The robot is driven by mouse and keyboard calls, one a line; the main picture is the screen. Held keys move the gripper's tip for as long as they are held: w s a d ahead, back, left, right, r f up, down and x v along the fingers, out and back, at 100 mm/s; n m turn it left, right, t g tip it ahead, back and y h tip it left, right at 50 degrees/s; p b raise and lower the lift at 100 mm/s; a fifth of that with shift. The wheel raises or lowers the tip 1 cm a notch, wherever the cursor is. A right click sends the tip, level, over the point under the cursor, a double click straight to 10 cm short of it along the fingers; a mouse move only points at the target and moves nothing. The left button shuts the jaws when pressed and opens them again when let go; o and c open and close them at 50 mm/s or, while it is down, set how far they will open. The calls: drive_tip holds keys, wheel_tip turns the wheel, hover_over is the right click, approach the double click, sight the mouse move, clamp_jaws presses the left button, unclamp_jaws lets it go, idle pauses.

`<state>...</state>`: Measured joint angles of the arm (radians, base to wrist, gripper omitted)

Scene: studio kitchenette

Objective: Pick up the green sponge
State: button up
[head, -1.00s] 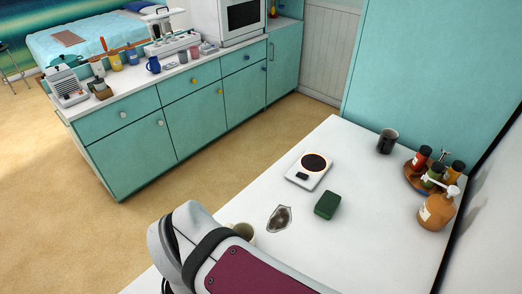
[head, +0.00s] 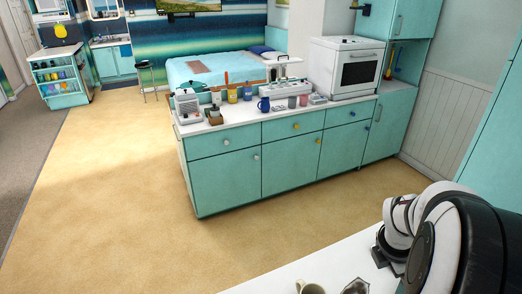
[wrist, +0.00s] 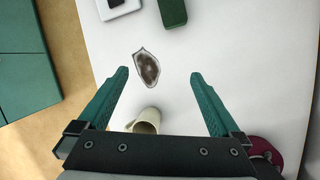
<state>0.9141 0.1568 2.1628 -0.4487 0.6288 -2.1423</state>
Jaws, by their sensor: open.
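The green sponge (wrist: 172,12) lies on the white table at the top edge of the wrist view, partly cut off by the frame. It does not show in the head view now. My gripper (wrist: 160,75) is open, with its two teal fingers spread wide above the table. Nothing is held between them. The sponge is apart from the fingers, beyond the fingertips in the picture.
A dark-centred, irregular dish-like item (wrist: 146,68) shows between the fingertips. A cream mug (wrist: 147,120) stands nearer my gripper. A white scale (wrist: 115,8) is left of the sponge. The table (wrist: 255,50) is bare to the right. Teal cabinets (head: 225,168) stand across the floor.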

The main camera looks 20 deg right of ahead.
drive_tip(key=s+d+f+n, duration=0.2)
drive_tip(key=s+d+n, duration=0.2)
drive_tip(key=d, duration=0.3)
drive_tip(key=shift+h, duration=0.3)
drive_tip(key=x, duration=1.5)
drive_tip(key=shift+f, duration=0.4)
drive_tip(key=shift+c, duration=0.3)
drive_tip(key=c, duration=1.3)
drive_tip(key=shift+o, duration=0.2)
drive_tip(key=shift+d+r, duration=0.1)
drive_tip(key=shift+r, duration=0.1)
wheel_tip(320, 180, up, 10)
drive_tip(key=shift+f, duration=0.15)
